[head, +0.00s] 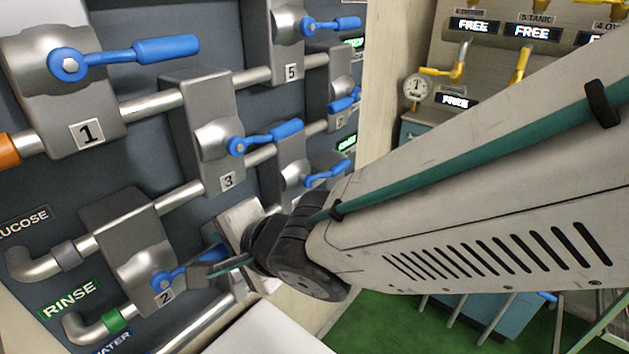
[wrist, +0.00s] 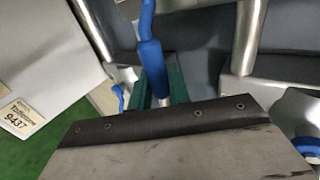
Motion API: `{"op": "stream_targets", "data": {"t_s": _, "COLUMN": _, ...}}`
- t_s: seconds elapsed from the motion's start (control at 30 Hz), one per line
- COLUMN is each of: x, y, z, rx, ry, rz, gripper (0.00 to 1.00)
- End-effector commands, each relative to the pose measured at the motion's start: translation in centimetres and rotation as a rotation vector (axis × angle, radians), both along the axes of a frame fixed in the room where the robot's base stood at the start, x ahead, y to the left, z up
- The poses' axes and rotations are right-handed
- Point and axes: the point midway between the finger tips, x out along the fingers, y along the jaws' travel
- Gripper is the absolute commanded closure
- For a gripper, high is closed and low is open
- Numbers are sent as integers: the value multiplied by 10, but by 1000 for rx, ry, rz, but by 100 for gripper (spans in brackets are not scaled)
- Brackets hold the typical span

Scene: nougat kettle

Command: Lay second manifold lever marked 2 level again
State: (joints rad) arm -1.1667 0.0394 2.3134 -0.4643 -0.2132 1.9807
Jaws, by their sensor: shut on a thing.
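The second manifold lever is a blue handle (head: 190,272) on the grey valve block marked 2 (head: 135,258), low on the panel in the head view. From its blue hub it points right and slants upward in the picture, a little more steeply than the lever of valve 3. My gripper (head: 212,267) is at this handle and shut on it. In the wrist view the blue handle (wrist: 150,58) runs between the green fingers of my gripper (wrist: 160,88). The fingers and wrist hide part of the handle's outer end in the head view.
Lever 1 (head: 160,50) and lever 3 (head: 270,136) stick out above, with lever 5 (head: 335,24) at the top. Pipes link the valve blocks. A white box-like surface (head: 262,335) lies just below my gripper. Green floor (head: 380,330) shows at the lower right.

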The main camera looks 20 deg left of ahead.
Motion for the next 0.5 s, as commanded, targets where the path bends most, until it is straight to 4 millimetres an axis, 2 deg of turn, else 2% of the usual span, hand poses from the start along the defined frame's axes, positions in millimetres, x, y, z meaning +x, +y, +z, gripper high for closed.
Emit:
{"op": "stream_targets", "data": {"t_s": 0.1, "x": 0, "y": -1, "z": -1, "rx": -2, "ry": 1, "rz": -1, "gripper": 100}}
{"op": "stream_targets", "data": {"t_s": 0.13, "x": 0, "y": -1, "z": -1, "rx": -2, "ry": 1, "rz": -1, "gripper": 78}}
{"op": "stream_targets", "data": {"t_s": 0.2, "x": 1, "y": -2, "z": -1, "rx": -2, "ry": 1, "rz": -3, "gripper": 61}}
{"op": "stream_targets", "data": {"t_s": 0.5, "x": 1, "y": -2, "z": 0, "rx": -1, "ry": 0, "rz": -4, "gripper": 61}}
